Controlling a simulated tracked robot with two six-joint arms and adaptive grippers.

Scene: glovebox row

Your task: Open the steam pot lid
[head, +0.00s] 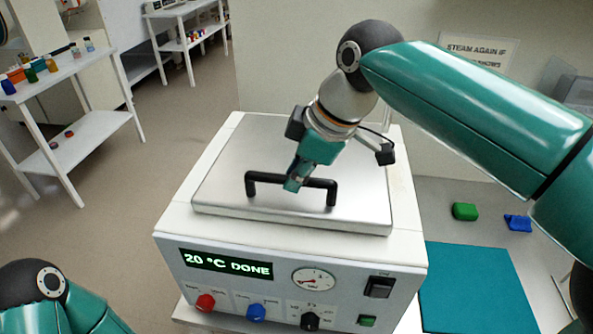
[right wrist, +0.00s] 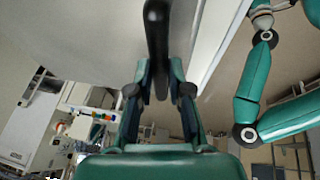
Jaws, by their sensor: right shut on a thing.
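The steam pot (head: 290,265) is a white box with a front panel whose display reads "20 °C DONE". Its flat metal lid (head: 240,165) lies on top and looks closed. A black bar handle (head: 262,178) stands on the lid near its front edge. My right gripper (head: 293,183) comes down from above and is shut on the handle near its middle. In the right wrist view the handle (right wrist: 157,45) runs between the two fingers (right wrist: 160,85). My left gripper is not in view; only part of my left arm shows at the lower left.
A teal mat (head: 475,290) lies right of the pot, with a green block (head: 464,211) and a blue block (head: 517,222) behind it. A wall with a sign (head: 478,50) stands behind. White shelves (head: 75,75) with small jars stand at the left, across open floor.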

